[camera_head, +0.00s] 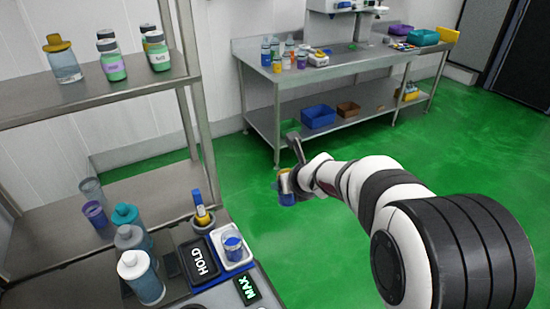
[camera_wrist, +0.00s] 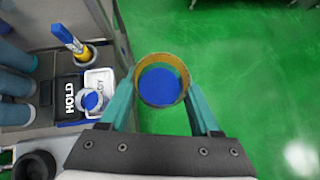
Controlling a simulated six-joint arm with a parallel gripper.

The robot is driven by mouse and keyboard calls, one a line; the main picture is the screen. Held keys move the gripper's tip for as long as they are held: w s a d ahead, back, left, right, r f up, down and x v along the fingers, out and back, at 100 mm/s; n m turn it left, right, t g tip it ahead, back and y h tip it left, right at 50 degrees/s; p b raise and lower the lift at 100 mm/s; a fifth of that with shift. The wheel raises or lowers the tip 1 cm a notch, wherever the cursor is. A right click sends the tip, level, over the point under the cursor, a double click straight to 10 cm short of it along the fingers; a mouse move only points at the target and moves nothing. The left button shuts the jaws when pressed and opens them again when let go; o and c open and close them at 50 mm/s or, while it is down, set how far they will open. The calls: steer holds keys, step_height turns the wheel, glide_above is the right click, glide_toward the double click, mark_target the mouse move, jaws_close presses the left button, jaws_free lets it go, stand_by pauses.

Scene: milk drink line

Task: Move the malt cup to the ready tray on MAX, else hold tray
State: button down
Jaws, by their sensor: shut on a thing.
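My gripper (camera_head: 290,178) is shut on a tan-rimmed cup with blue inside (camera_head: 286,197), held out over the green floor. In the wrist view, my gripper's fingers (camera_wrist: 161,85) press on both sides of this cup (camera_wrist: 161,57); I can read no label on it. The white ready tray (camera_head: 248,263), its lettering partly covered in the wrist view (camera_wrist: 107,75), stands left of the held cup and has another blue-topped cup (camera_head: 233,246) on it. The black hold tray (camera_head: 199,262), marked HOLD, is beside it. The sign (camera_head: 248,290) reads MAX in green.
A blue-and-yellow tool (camera_head: 202,214) stands in a round holder by the trays. Several bottles (camera_head: 130,240) stand to the left, beside a metal shelf (camera_head: 90,100). A steel bench (camera_head: 340,72) with bottles and bins is behind. The floor between is clear.

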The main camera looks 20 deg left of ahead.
steer(key=shift+s+a+f+n+g+y, duration=0.25)
steer(key=shift+s+a+f+n, duration=0.35)
steer(key=shift+a+f, duration=2.2)
steer(key=shift+s+a+f+n+g+y, duration=0.25)
steer(key=shift+s+a+f, duration=0.6)
steer(key=shift+a+f, duration=1.9)
steer(key=shift+s+a+f+n+g+y, duration=0.1)
steer(key=shift+s+a+f+n+y, duration=0.5)
steer(key=shift+a+f, duration=2.15)
steer(key=shift+s+a+h, duration=0.1)
steer(key=shift+s+h, duration=0.05)
steer(key=shift+h, duration=0.15)
steer(key=shift+c, duration=0.5)
jaws_free()
